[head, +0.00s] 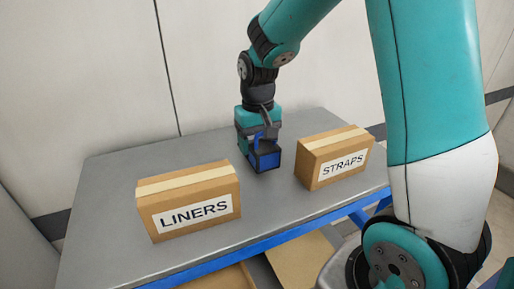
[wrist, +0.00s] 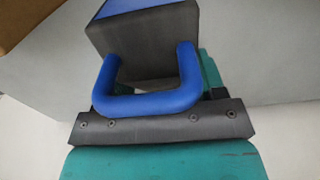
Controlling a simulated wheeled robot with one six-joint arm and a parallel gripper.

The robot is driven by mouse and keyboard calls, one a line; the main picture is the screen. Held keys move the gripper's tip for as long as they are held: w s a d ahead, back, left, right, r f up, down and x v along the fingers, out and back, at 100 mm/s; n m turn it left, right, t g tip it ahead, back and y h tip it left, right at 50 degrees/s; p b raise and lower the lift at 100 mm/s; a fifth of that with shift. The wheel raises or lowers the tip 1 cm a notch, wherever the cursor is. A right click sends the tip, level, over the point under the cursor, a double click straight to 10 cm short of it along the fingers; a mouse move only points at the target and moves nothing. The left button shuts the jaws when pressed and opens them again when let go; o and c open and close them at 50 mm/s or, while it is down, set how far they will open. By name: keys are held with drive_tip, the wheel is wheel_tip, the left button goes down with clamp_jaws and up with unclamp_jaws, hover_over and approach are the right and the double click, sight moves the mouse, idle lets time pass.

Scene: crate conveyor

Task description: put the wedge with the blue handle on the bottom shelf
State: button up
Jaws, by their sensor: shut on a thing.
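The wedge (head: 265,160) is a dark grey block with a blue face and a blue loop handle. It is at the table top between two cartons; I cannot tell if it touches the table. In the wrist view the wedge (wrist: 145,45) fills the top middle, its blue handle (wrist: 150,104) facing the camera. My gripper (head: 259,134) points down over the wedge and is shut on its handle. In the wrist view my gripper (wrist: 158,126) shows as a dark bar against the handle. Under the blue table edge, brown surfaces (head: 304,257) show; the bottom shelf is not clearly seen.
A carton marked LINERS (head: 188,180) stands left of the wedge. A carton marked STRAPS (head: 322,148) stands close on its right. The grey table (head: 105,200) has a blue front edge (head: 268,243) and clear room at the left and back. A wall (head: 90,80) rises behind it.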

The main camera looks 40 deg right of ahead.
drive_tip(key=shift+f, duration=1.3)
drive_tip(key=shift+f, duration=0.1)
drive_tip(key=o, duration=1.2)
drive_tip(key=shift+c, duration=0.2)
